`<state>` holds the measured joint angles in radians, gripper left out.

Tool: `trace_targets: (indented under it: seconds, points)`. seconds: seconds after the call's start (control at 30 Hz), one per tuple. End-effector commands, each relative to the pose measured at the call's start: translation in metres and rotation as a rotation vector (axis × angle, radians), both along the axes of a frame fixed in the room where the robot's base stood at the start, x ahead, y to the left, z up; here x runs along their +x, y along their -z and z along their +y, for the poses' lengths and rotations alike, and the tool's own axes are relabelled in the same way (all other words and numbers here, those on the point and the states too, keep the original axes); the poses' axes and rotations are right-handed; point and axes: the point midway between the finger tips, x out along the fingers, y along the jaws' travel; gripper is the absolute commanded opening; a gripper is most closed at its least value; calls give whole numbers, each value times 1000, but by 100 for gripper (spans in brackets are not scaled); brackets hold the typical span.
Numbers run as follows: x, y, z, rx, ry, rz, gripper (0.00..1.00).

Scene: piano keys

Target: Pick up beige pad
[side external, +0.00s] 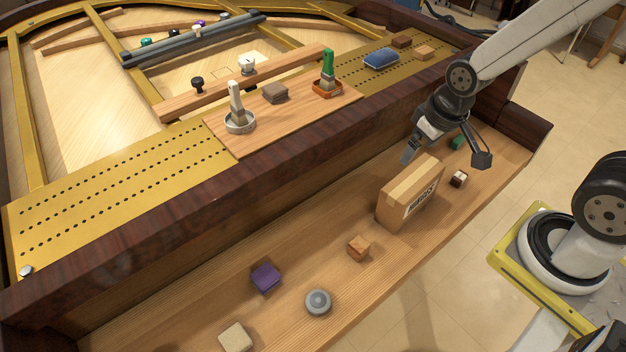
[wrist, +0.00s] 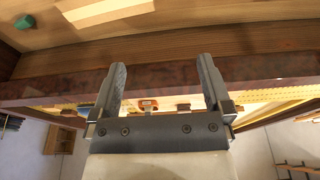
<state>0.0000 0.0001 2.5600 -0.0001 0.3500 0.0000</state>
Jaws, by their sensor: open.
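The beige pad (side external: 236,338) is a pale, squarish block lying on the wooden ledge at the bottom left of the side view, partly cut by the frame's lower edge. My gripper (side external: 446,155) is open and empty above the right end of the ledge, far from the pad. It also shows in the wrist view (wrist: 162,68), with its two fingers spread and nothing between them. I cannot see the pad in the wrist view.
A cardboard box (side external: 410,193) stands on the ledge just below my gripper. A green block (side external: 457,142), a dark-and-white cube (side external: 458,179), an orange-brown block (side external: 359,247), a purple block (side external: 265,277) and a grey disc (side external: 318,301) also lie there. A dark wooden wall (side external: 215,210) borders the ledge.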

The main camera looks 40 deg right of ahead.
Motion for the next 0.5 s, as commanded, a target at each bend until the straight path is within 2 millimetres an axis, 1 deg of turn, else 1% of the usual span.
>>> trace_targets:
  seconds: [0.27,0.37,0.5]
  points:
    - [2,3,5,17,17,20,100]
    - [4,9,12,44,45,52,100]
    - [8,21,30,105,111,128,100]
